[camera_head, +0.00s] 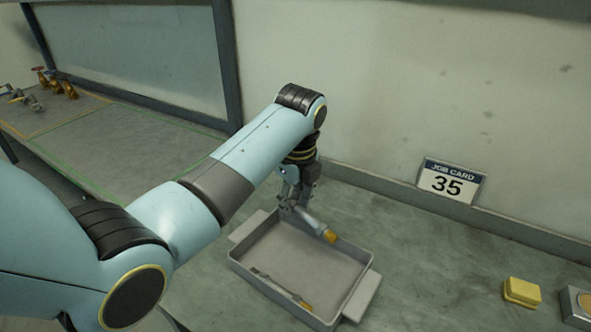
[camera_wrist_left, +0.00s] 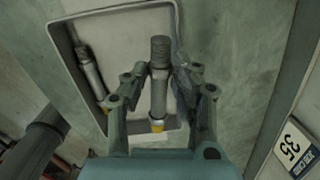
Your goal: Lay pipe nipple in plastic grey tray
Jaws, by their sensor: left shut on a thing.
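The plastic grey tray (camera_head: 325,262) lies on the bench in the head view, and its inside also shows in the left wrist view (camera_wrist_left: 118,38). My left gripper (camera_head: 291,205) is over the far side of the tray, pointing down. It is shut on a grey pipe nipple (camera_head: 315,224) with a yellow-orange end. In the left wrist view the held nipple (camera_wrist_left: 159,95) sits between the two fingers, with its threaded end away from the wrist. I cannot tell whether it touches the tray. A second, similar nipple (camera_head: 281,288) lies in the tray's near part. My right gripper is not in view.
A job card sign reading 35 (camera_head: 451,182) stands against the wall. A yellow block (camera_head: 521,292) and a grey box (camera_head: 577,306) are at the right. Brass and metal fittings (camera_head: 56,84) lie at the far left.

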